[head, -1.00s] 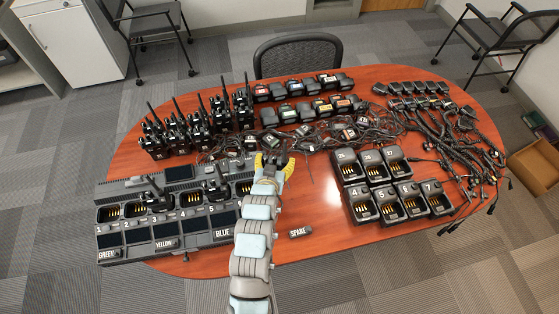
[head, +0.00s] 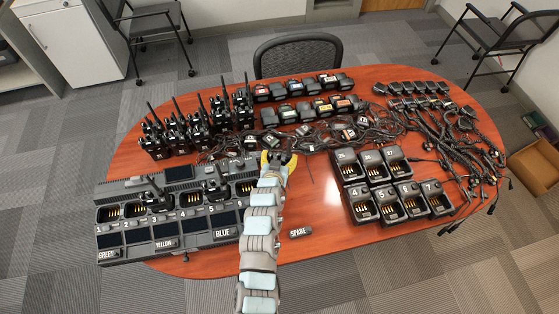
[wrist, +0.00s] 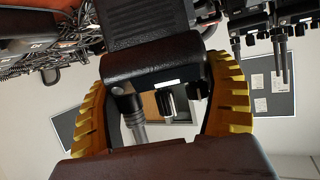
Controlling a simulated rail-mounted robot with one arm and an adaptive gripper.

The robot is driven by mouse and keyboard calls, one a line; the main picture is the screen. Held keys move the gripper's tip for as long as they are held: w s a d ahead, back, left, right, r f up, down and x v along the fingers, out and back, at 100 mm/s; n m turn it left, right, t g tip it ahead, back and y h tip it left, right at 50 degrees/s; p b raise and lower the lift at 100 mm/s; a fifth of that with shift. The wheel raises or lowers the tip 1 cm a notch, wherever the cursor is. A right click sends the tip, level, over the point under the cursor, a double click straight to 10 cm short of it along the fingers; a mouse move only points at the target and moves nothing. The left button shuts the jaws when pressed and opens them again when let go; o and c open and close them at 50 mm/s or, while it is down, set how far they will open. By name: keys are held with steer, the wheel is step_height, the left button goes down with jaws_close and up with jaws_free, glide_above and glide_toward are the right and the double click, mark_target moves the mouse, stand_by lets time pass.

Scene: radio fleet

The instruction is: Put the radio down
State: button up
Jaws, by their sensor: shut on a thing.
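My gripper (head: 275,163) is above the middle of the red-brown table, just right of the multi-slot charger (head: 205,240). Its yellow fingers are shut on a black radio (wrist: 152,62), seen close up in the wrist view between both fingers. The radio's antenna base and knob point down in that picture. In the head view my gripper mostly hides the radio. My arm covers the charger's right end. How far the radio is above the table is unclear.
Several radios (head: 200,130) stand upright at the back left. Behind my gripper lie battery packs (head: 320,106) and tangled cables (head: 330,138). Single chargers (head: 385,185) sit to the right, with corded microphones (head: 440,130) beyond. A SPARE label (head: 299,232) lies on clear table at the front.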

steer(key=shift+f, duration=1.25)
steer(key=shift+f+b, duration=0.15)
steer(key=shift+b, duration=0.2)
steer(key=o, duration=1)
steer(key=shift+o, duration=0.2)
steer(key=shift+r+p, duration=0.2)
steer(key=shift+p, duration=0.1)
